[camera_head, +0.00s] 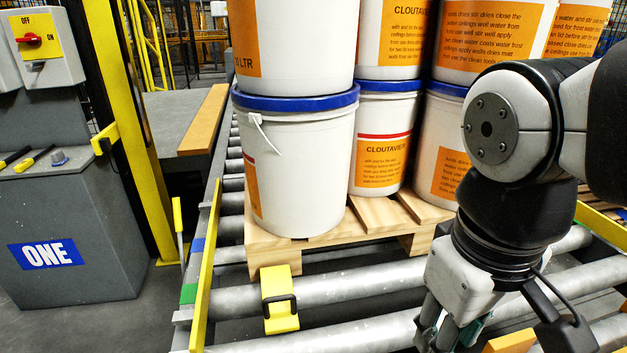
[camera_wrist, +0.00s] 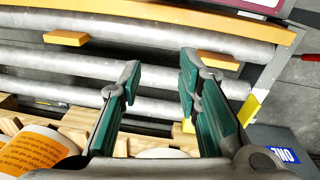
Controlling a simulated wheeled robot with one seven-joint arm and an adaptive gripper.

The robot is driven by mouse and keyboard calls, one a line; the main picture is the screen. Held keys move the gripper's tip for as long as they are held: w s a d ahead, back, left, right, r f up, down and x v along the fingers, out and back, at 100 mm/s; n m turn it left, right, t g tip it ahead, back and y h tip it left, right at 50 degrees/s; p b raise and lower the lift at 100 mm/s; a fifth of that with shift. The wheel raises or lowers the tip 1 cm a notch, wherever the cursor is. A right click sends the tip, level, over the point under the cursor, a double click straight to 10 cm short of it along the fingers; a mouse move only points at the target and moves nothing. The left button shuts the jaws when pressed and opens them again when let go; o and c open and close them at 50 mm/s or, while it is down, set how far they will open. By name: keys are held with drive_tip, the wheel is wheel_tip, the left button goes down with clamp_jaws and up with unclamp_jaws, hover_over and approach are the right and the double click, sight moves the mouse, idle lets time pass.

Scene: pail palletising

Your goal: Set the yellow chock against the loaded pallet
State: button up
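The yellow chock (camera_head: 279,301), with a black handle loop, stands on the rollers at the near left corner of the wooden pallet (camera_head: 350,222). Its back seems to meet the pallet's front edge, but I cannot tell whether they touch. The pallet carries stacked white pails with blue lids. My gripper (camera_head: 446,332) is to the right of the chock, apart from it, with its fingers partly cut off by the frame's bottom. In the wrist view my gripper (camera_wrist: 158,85) is open and empty. A yellow bit beside the right finger there may be the chock, mostly hidden.
Steel rollers (camera_head: 360,331) run across the foreground. A yellow rail (camera_head: 206,265) borders their left side. A grey cabinet marked ONE (camera_head: 75,220) stands at the left. Orange blocks (camera_wrist: 66,38) (camera_wrist: 218,60) lie by the rollers in the wrist view.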

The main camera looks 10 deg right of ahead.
drive_tip(key=s+m, duration=0.1)
drive_tip(key=s, duration=0.2)
drive_tip(key=shift+s+m+y, duration=0.25)
drive_tip(key=shift+m+y, duration=0.15)
wheel_tip(320, 180, up, 18)
drive_tip(key=t+p, duration=0.3)
drive_tip(key=p, duration=1.3)
drive_tip(key=shift+t, duration=0.3)
